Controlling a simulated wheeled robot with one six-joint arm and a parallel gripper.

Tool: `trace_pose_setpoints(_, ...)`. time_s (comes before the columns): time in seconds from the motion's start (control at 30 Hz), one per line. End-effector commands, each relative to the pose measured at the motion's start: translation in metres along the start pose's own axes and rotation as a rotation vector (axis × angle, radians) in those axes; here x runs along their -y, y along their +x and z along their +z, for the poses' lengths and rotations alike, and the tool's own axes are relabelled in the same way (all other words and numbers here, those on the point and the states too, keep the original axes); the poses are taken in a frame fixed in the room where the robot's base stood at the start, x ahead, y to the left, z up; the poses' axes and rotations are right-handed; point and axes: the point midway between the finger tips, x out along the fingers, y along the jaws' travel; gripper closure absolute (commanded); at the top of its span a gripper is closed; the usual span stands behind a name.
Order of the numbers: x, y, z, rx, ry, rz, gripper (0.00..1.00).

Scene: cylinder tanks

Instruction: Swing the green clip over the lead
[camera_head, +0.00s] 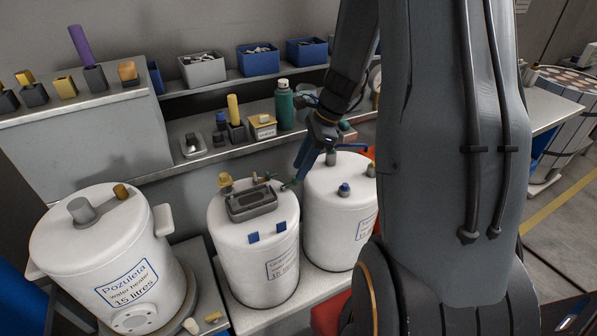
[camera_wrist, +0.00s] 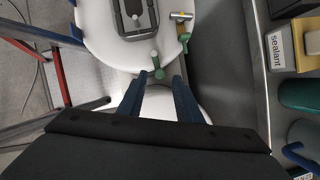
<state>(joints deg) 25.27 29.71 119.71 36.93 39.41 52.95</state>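The middle white tank (camera_head: 240,240) has a grey tray-like fitting (camera_head: 252,203) on its lid. At the lid's right edge a small green piece (camera_head: 290,184) shows. In the wrist view a slim green-ended piece (camera_wrist: 158,70) lies just ahead of my fingertips, and a brass fitting with a green part (camera_wrist: 183,38) sits beside the tray. I cannot tell which of these is the green clip, and I cannot make out the lead for sure. My gripper (camera_wrist: 158,83) is open, its two blue fingers apart with nothing between them. It also shows in the head view (camera_head: 303,172), above the gap between tanks.
A white tank (camera_head: 340,215) stands close on the right, and a water heater (camera_head: 100,250) on the left. Behind, a shelf holds a green bottle (camera_head: 284,106), a sealant box (camera_head: 263,128) and blue bins (camera_head: 258,60). Tank lids carry upright stubs and knobs.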

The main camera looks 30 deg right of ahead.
Motion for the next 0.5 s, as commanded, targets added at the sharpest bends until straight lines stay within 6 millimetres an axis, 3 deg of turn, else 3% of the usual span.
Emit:
trace_pose_setpoints(0.2, -0.001, 0.025, 0.002, 0.000, -0.004, 0.003, 0.68)
trace_pose_setpoints(0.5, 0.000, 0.032, 0.002, -0.002, -0.007, 0.001, 0.68)
